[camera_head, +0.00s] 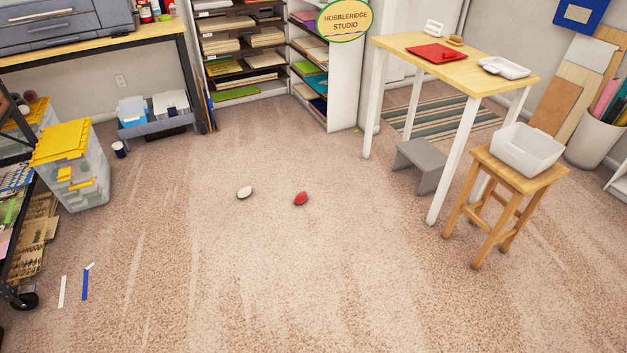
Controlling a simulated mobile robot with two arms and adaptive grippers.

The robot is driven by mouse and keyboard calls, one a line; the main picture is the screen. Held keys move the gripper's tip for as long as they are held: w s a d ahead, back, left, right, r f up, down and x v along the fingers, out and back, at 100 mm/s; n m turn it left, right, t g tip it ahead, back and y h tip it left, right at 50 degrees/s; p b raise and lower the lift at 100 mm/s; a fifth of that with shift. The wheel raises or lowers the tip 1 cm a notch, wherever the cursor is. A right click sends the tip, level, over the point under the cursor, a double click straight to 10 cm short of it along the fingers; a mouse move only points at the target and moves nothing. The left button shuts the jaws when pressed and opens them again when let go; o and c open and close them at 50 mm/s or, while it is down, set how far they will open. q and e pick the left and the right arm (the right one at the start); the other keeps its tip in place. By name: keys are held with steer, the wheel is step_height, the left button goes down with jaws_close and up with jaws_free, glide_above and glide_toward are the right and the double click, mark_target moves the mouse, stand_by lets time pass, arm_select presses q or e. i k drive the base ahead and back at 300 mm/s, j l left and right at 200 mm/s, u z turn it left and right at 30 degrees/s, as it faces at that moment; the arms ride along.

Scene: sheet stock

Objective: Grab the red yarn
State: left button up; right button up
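A small red rounded object (301,199), which looks like the red yarn, lies on the carpet near the middle of the head view. A similar small cream-white object (244,193) lies on the carpet a little to its left, apart from it. Both are too small to make out their strands. Neither of my grippers shows in the head view.
Open carpet (330,290) surrounds the two objects. A tall table (460,62), a grey step stool (422,165) and a wooden stool (515,170) with a white bin (527,150) stand right. A yellow-lidded box (75,190) stands left; shelves (250,50) stand behind.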

mark_target(300, 197)
steer(key=i+l+u, duration=0.2)
steer(key=i+l, duration=0.15)
steer(key=i+l+u, duration=0.15)
steer(key=i+l, duration=0.2)
steer(key=l, duration=0.2)
steer(key=i+l, duration=0.1)
steer(key=i, duration=0.35)
steer(key=i+l, duration=0.15)
steer(key=i, duration=0.3)
